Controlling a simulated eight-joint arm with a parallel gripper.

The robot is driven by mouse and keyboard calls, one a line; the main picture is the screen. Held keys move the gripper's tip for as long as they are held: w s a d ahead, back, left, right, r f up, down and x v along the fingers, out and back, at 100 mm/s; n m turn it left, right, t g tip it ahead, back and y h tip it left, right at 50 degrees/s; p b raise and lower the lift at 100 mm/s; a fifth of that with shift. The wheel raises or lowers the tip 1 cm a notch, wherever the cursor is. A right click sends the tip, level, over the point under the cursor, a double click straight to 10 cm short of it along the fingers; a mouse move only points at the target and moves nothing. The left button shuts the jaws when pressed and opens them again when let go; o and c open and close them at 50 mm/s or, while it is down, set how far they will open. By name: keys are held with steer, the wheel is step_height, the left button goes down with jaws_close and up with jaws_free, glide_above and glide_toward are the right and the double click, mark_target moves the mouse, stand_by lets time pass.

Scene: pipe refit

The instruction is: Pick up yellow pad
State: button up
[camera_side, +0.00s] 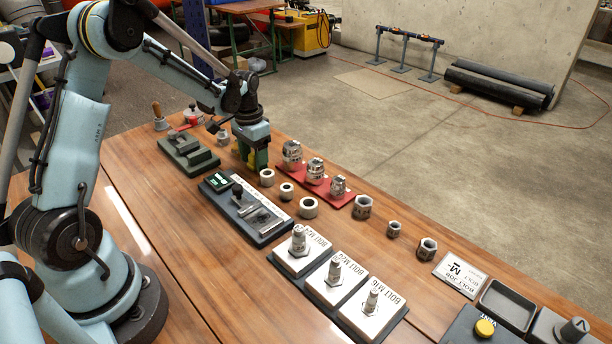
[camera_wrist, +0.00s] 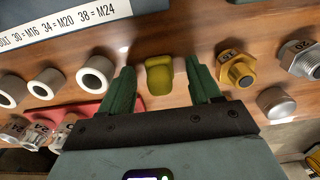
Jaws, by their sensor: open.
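The yellow pad (camera_wrist: 159,75) is a small rounded block on the wooden table, in the middle of the wrist view. My gripper (camera_wrist: 160,68) has two green fingers, open, one on each side of the pad. A gap shows between the pad and each finger, so neither seems to touch it. In the side view my gripper (camera_side: 256,158) points down low over the table behind the black tool tray. Some yellow shows at its fingers there, but the fingers partly hide it and I cannot make out the pad clearly.
White rings (camera_wrist: 95,75) lie left of the fingers, near a red tray (camera_side: 288,170) with sockets. A brass hex fitting (camera_wrist: 238,70) sits close to the right finger, with a steel nut (camera_wrist: 301,60) beyond. The black tool tray (camera_side: 231,205) stands in front of the gripper.

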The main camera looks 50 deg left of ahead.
mark_target(253, 154)
steer(key=c, duration=1.1)
steer(key=shift+r, duration=0.1)
step_height(253, 154, up, 4)
steer(key=shift+d+r, duration=0.1)
steer(key=d+r, duration=0.2)
steer(key=d, duration=0.1)
steer(key=s+d+r, duration=0.1)
steer(key=d+r, duration=0.1)
steer(key=d, duration=0.2)
steer(key=d+r, duration=0.2)
steer(key=d, duration=0.2)
steer(key=shift+s+d+r, duration=0.2)
steer(key=shift+s+r, duration=0.05)
steer(key=shift+s, duration=0.05)
